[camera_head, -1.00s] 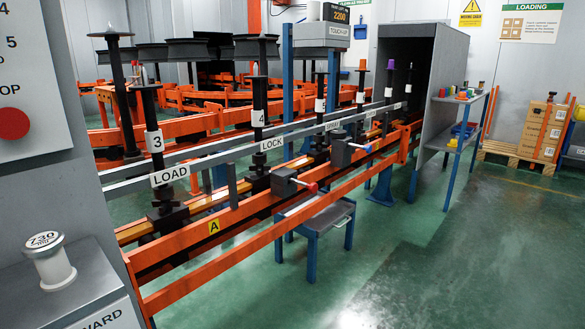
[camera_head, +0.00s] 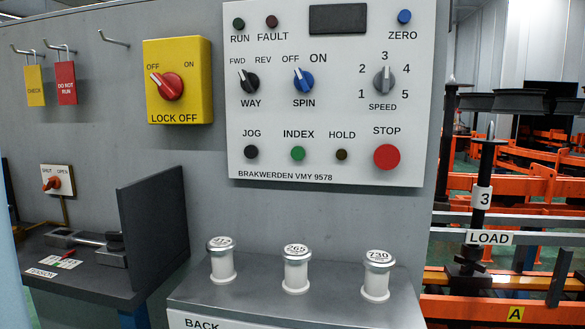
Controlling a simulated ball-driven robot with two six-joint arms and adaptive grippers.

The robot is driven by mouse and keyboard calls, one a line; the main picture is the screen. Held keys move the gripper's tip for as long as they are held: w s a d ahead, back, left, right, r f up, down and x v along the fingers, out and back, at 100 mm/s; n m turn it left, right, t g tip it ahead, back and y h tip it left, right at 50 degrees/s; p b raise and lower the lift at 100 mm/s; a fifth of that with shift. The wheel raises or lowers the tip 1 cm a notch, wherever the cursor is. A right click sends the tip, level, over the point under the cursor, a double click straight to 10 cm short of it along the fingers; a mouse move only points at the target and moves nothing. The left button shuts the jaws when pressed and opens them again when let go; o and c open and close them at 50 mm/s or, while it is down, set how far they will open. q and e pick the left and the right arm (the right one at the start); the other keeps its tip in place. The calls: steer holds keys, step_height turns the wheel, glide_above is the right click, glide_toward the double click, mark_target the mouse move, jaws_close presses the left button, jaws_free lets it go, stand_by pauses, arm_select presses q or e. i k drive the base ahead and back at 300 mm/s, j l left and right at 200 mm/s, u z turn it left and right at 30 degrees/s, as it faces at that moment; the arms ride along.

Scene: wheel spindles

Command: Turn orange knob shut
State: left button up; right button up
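The orange knob (camera_head: 50,183) sits on a small white plate (camera_head: 63,179) on the grey panel at the far left. The plate is marked SHUT on its left and OPEN on its right. The knob is small in view; its pointer looks turned to the lower left or upper right, and I cannot tell which end points. Neither of my grippers shows in the head view.
A dark bench (camera_head: 80,262) with a clamp and an upright dark plate (camera_head: 152,225) stands below the knob. A yellow lock-off box (camera_head: 178,108) with a red knob and a white control panel (camera_head: 325,90) are to the right. Three white capped posts stand on a grey ledge (camera_head: 290,280).

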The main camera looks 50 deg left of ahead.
mark_target(54, 182)
steer(key=u, duration=2.95)
steer(key=j, duration=0.1)
